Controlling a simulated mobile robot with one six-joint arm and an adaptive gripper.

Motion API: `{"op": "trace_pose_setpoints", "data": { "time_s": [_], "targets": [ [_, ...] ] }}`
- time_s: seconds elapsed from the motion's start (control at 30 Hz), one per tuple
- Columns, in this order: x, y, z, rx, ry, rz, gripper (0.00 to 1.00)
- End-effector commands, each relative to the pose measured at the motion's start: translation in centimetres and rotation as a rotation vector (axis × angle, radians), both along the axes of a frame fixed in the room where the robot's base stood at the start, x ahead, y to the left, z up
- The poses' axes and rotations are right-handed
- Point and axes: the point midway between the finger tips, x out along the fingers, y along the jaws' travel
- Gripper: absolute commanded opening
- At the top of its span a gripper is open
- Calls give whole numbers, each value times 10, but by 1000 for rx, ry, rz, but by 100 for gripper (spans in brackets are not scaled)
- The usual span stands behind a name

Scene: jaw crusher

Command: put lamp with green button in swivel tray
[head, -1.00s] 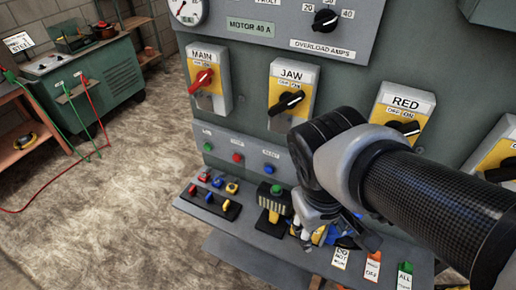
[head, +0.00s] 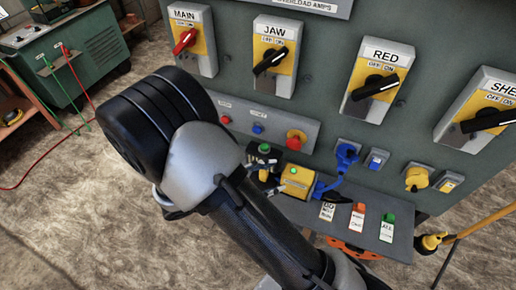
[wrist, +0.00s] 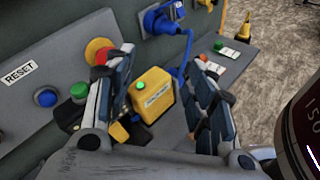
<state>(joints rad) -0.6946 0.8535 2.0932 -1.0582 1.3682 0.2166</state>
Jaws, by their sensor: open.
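A yellow box with a green button on top (wrist: 153,95) stands on the grey ledge in the wrist view. In the head view the yellow box (head: 297,182) shows beside my arm. My gripper (wrist: 161,62) is open, with one finger on each side of this box; whether they touch it is unclear. A second, dark unit with a green button (wrist: 79,91) is partly hidden behind the left finger; its button (head: 264,149) also shows in the head view. I cannot tell which one is the lamp, and I cannot make out a swivel tray.
A blue plug with a cable (head: 346,155) is on the panel right of the box. Tags with coloured tops (head: 357,217) lie on the ledge (head: 400,240). A red button with a yellow collar (wrist: 98,52) is close to the left finger. An orange round part (head: 352,248) shows below the ledge.

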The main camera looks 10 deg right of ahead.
Motion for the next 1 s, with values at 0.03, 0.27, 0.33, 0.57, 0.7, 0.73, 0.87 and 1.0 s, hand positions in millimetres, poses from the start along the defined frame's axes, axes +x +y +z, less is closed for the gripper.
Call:
{"op": "trace_pose_setpoints", "data": {
  "time_s": [0.03,0.27,0.33,0.57,0.7,0.73,0.87,1.0],
  "targets": [
    [4,10,-20,-66,32,82,50],
    [15,51,-100,-310,117,452,50],
    [13,61,-122,-366,135,549,50],
    [5,77,-167,-462,167,741,50],
    [12,73,-172,-470,170,761,50],
    [15,70,-173,-470,171,758,50],
    [36,53,-173,-468,171,754,50],
    [61,35,-173,-468,171,753,50]
  ]
}}
